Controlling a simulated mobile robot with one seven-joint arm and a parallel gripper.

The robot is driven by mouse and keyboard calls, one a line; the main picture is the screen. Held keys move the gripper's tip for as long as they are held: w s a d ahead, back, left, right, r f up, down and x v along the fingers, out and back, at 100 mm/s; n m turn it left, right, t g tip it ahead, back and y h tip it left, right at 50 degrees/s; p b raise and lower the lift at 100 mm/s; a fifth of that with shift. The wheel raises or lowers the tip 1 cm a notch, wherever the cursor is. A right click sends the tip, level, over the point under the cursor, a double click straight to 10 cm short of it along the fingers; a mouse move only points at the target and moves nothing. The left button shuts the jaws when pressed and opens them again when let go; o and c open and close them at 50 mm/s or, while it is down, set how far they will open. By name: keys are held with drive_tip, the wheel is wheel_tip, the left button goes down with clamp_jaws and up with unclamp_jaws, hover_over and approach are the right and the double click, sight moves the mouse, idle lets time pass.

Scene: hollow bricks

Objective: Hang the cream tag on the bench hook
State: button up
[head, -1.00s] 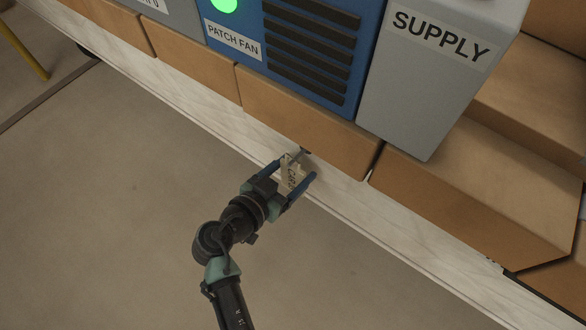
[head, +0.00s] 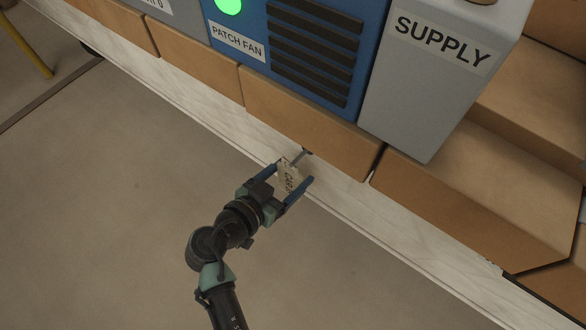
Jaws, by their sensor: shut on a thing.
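The cream tag (head: 289,179) with dark lettering is between the fingers of my gripper (head: 289,176), near the middle of the head view. My gripper is shut on it, with one blue finger on each side. The bench hook (head: 304,154) is a small dark metal piece just beyond the tag, at the lower edge of the brick row. The tag's far end is close to the hook. I cannot tell whether they touch or whether the hook passes through the tag.
The pale wooden bench edge (head: 392,218) runs diagonally under tan bricks (head: 310,125). Behind stand a blue patch fan unit (head: 245,20) with a green light and a grey supply box (head: 420,90).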

sight(288, 180)
drive_tip(key=shift+f+v, duration=0.2)
drive_tip(key=shift+v, duration=0.75)
drive_tip(key=shift+f+v, duration=0.2)
drive_tip(key=shift+v, duration=0.75)
drive_tip(key=shift+f+v, duration=0.25)
drive_tip(key=shift+v, duration=0.75)
drive_tip(key=shift+s+a, duration=0.15)
drive_tip(key=shift+s, duration=0.05)
drive_tip(key=shift+s+a, duration=0.9)
drive_tip(key=shift+s, duration=0.3)
drive_tip(key=shift+s+a, duration=0.85)
drive_tip(key=shift+s, duration=0.35)
drive_tip(key=d+r+n+t+y+p, duration=0.1)
drive_tip(key=d+r+n+y+p, duration=0.1)
drive_tip(key=r+p, duration=1.1)
drive_tip(key=d+r+n+y+p, duration=0.2)
drive_tip(key=d+r+y+p, duration=0.1)
drive_tip(key=r+p, duration=1.1)
drive_tip(key=d+r+n+t+y+p, duration=0.1)
drive_tip(key=d+r+n+y+p, duration=0.2)
drive_tip(key=r+p, duration=1.1)
drive_tip(key=p, duration=0.5)
drive_tip(key=shift+t+p, duration=0.3)
drive_tip(key=shift+p, duration=0.05)
